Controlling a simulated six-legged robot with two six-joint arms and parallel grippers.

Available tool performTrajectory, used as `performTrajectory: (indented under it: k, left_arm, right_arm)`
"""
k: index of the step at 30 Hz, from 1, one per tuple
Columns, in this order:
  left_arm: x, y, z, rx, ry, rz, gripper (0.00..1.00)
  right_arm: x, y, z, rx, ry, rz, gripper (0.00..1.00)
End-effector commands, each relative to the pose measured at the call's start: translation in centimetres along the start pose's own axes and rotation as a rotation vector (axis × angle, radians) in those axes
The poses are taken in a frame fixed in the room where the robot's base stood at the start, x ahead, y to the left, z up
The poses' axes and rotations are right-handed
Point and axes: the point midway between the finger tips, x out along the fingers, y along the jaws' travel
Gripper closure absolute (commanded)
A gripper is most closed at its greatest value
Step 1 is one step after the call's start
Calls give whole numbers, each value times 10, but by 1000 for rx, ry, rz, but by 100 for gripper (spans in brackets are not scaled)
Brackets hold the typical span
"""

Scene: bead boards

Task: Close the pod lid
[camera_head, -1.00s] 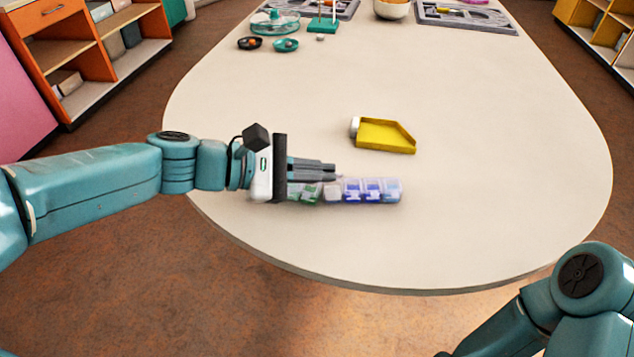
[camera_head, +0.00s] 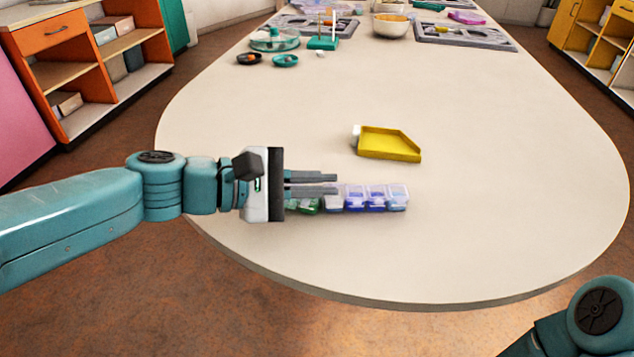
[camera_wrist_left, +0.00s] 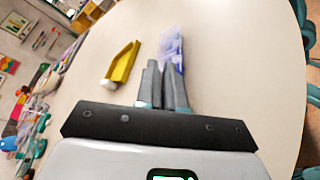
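A clear pill pod (camera_head: 377,198) lies on the table, a row of lidded compartments with blue and green contents; it also shows in the wrist view (camera_wrist_left: 172,45). Its lids are see-through, and I cannot tell which one is raised. My left gripper (camera_head: 336,183) comes in from the left over the pod's left end and partly hides it. Its fingers, seen also in the wrist view (camera_wrist_left: 161,66), are a narrow gap apart with nothing seen between them. I cannot tell whether they touch the pod. My right gripper is out of view.
A yellow tray (camera_head: 388,143) with a white end piece lies behind the pod. The table right of the pod is clear.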

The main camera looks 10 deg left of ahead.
Motion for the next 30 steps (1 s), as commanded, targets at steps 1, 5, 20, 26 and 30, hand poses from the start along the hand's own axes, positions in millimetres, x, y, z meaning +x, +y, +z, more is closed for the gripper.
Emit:
performTrajectory:
  k: [1,5,20,26,30]
  left_arm:
    - [0,0,0,0,0,0,74]
    - [0,0,0,-1,0,0,71]
    - [-18,3,1,-1,2,3,71]
    - [-69,4,1,-2,6,5,71]
    - [-107,4,1,-3,7,5,71]
  right_arm:
    - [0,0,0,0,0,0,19]
    - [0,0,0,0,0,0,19]
    - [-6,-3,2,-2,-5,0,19]
    - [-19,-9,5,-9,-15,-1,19]
    - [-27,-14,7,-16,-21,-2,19]
